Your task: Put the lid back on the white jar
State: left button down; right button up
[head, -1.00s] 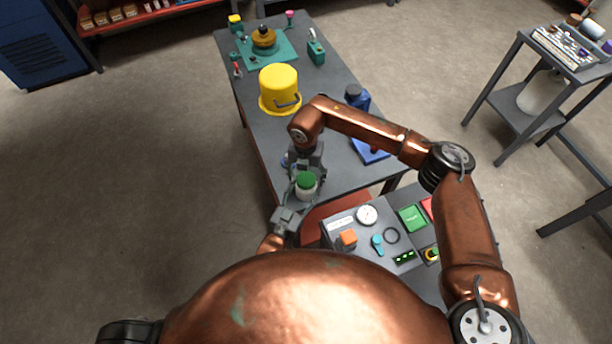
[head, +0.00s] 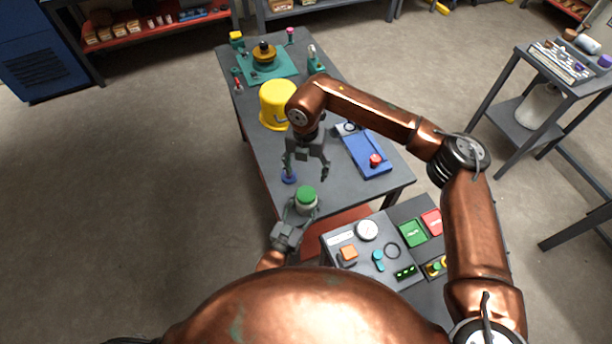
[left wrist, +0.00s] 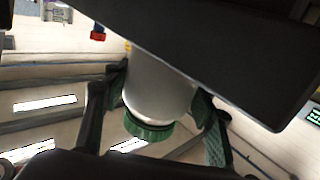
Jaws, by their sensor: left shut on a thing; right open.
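The white jar (head: 305,208) is in my left gripper (head: 298,211), off the table's near edge. Its green lid (head: 306,194) sits on top of its mouth. In the left wrist view the white jar (left wrist: 160,88) is between the fingers of my left gripper (left wrist: 158,100), and the green lid (left wrist: 148,130) looks level on its end, with no gap that I can see. Whether it is screwed tight I cannot tell. My right gripper (head: 306,174) is open and empty, just beyond the jar and apart from the lid, with its fingers pointing down.
The dark table (head: 262,150) holds a yellow bucket (head: 275,105), a blue tray (head: 362,150) with a red knob, and a small blue object (head: 289,178) near my right gripper. A grey panel (head: 345,238) with buttons and a gauge stands close on the right.

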pick_arm(q)
jog(key=c, duration=0.8)
grip_release()
jog(key=v, duration=1.2)
